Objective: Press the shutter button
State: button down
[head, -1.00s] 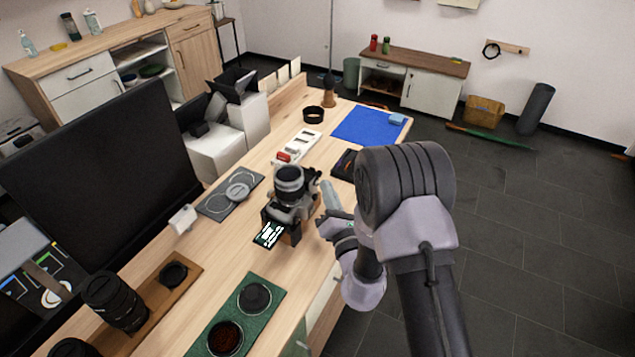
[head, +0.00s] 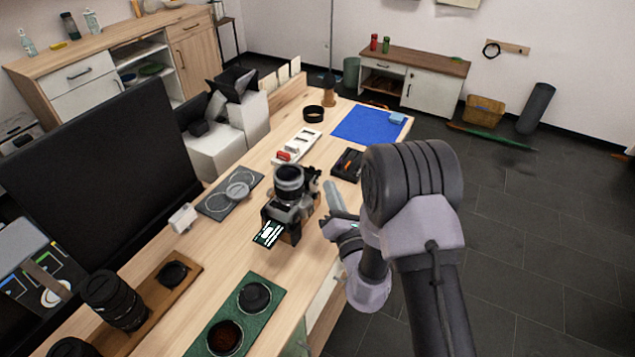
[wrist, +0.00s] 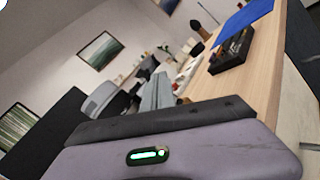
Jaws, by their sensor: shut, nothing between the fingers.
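In the head view the camera (head: 291,205) stands on the wooden table (head: 214,266), its lens pointing up and its lit screen (head: 268,233) folded out at the front. The shutter button is too small to make out. My gripper (head: 333,189) is just right of the camera, apart from it, near the table's right edge. Its fingers are together and empty. In the wrist view my closed fingers (wrist: 157,92) point away over the table's edge, and the camera cannot be clearly told there.
A black tray (head: 347,165) and a blue mat (head: 368,125) lie behind the camera. A green lens board (head: 262,320) and a wooden board with a big black lens (head: 115,300) are in front. A large dark monitor (head: 95,185) stands at left.

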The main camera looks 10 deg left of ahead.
jog(key=d, duration=0.1)
jog(key=s+d+b, duration=0.1)
jog(key=d, duration=0.1)
jog(key=d+b, duration=0.1)
jog(key=shift+s+d, duration=0.35)
jog(key=shift+d, duration=0.05)
dwell(0.6)
